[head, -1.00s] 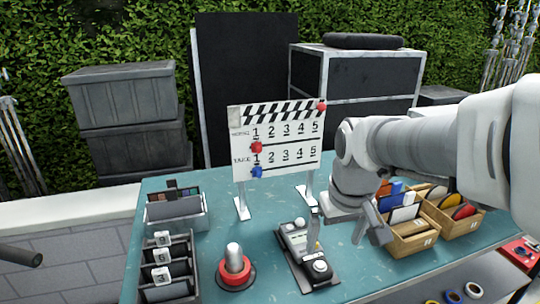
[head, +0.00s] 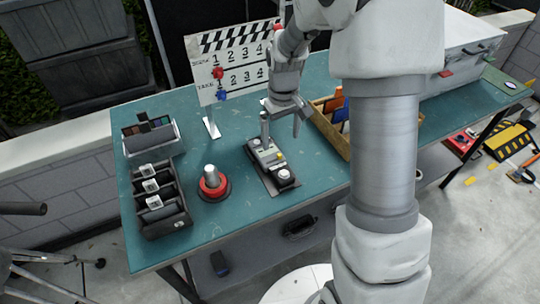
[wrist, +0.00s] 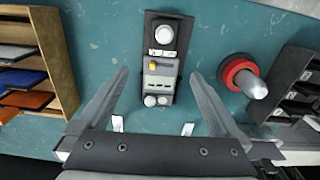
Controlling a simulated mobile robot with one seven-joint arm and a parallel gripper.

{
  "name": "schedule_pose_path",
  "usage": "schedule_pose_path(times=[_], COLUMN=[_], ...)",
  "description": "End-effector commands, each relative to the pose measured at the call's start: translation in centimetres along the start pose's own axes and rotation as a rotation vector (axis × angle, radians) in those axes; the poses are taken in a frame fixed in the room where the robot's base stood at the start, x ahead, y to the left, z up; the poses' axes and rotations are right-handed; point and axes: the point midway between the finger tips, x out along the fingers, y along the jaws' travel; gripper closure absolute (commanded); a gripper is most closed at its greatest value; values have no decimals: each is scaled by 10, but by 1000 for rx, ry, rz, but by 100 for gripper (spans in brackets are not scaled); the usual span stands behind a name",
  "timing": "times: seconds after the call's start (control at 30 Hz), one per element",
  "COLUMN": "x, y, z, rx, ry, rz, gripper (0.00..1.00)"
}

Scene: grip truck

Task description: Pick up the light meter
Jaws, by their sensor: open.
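The light meter (head: 267,155) appears to be the grey, slim device lying on a dark plate on the teal table. It has a pale round dome, a small yellow part and knobs. In the wrist view the light meter (wrist: 160,78) lies lengthwise between the sightlines of my two fingers. My gripper (head: 281,137) is open and points down over the far end of the device. In the wrist view my gripper (wrist: 158,76) has one finger on each side, and nothing is held. I cannot tell the exact height of the fingertips above it.
A red-based knob (head: 213,184) stands left of the meter. A dark slotted rack (head: 160,205) is farther left. A clapperboard (head: 232,75) stands behind. A wooden box of coloured cards (head: 330,128) is to the right, partly behind my arm. Bare table lies between these.

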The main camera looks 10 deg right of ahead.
Motion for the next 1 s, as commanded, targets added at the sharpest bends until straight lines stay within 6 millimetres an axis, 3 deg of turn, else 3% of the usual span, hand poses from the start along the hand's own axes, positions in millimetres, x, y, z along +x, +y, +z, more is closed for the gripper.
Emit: schedule_pose_path(times=[0.1,0.3,0.53,0.83,1.0], x=[28,60,74,114,120], y=[0,0,-2,-6,-5], z=[1,0,0,-2,-2], rx=[0,0,-1,0,0], ry=[-4,-2,-1,-2,2], rz=[-1,0,0,0,1], gripper=[0,0,0,0,0])
